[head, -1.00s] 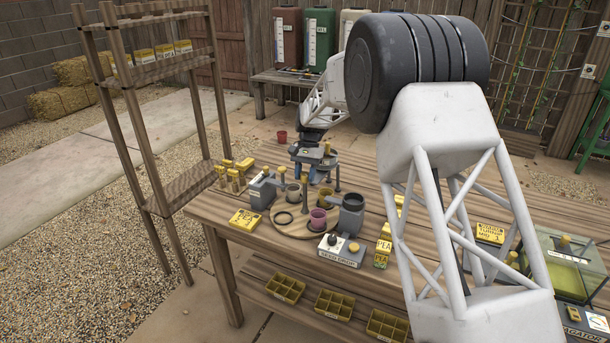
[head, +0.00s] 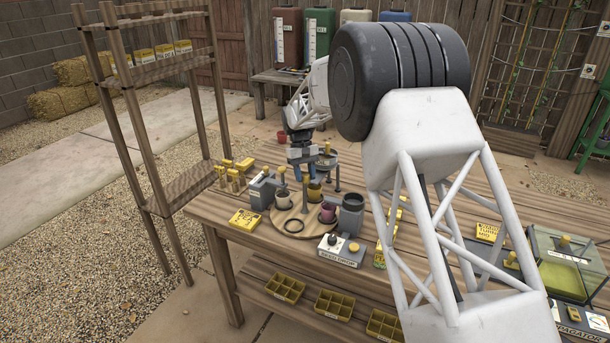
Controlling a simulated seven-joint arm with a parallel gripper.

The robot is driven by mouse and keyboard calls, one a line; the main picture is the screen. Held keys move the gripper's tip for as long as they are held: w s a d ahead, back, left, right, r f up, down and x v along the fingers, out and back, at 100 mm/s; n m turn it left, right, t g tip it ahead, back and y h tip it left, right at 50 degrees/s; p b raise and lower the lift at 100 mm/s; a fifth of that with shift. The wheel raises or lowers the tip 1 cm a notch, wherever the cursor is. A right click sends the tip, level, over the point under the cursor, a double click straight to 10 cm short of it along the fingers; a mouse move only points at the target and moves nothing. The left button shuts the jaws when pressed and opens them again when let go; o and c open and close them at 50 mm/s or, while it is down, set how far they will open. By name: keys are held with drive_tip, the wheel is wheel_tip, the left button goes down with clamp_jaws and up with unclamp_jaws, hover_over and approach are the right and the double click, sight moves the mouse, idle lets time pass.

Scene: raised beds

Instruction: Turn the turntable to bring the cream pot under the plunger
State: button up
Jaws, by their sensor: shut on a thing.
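The round wooden turntable (head: 277,222) lies on the bench. The cream pot (head: 284,202) stands on its left side, just below a yellow-topped plunger (head: 282,173) on a grey stand. It looks close to in line with the plunger, but exact alignment cannot be told. A magenta pot (head: 328,213) stands at the right, an olive-yellow pot (head: 314,192) at the back, and an empty dark ring (head: 293,226) is at the front. My gripper (head: 304,171) is over the turntable's middle, shut on what looks like its grey upright post (head: 305,195). The fingertips are small and partly hidden.
A seed drop box (head: 342,250) sits at the turntable's front right, near a dark-topped grey cup station (head: 351,214). A yellow packet (head: 245,219) lies at the left. A slim stand (head: 337,178) rises behind. My arm hides part of the bench to the right.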

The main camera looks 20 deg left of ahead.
idle(0.3)
drive_tip(key=o, duration=0.9)
drive_tip(key=shift+o, duration=0.2)
drive_tip(key=shift+r, duration=0.15)
drive_tip(key=v, duration=0.7)
drive_tip(key=shift+r, duration=0.25)
drive_tip(key=shift+w, duration=0.1)
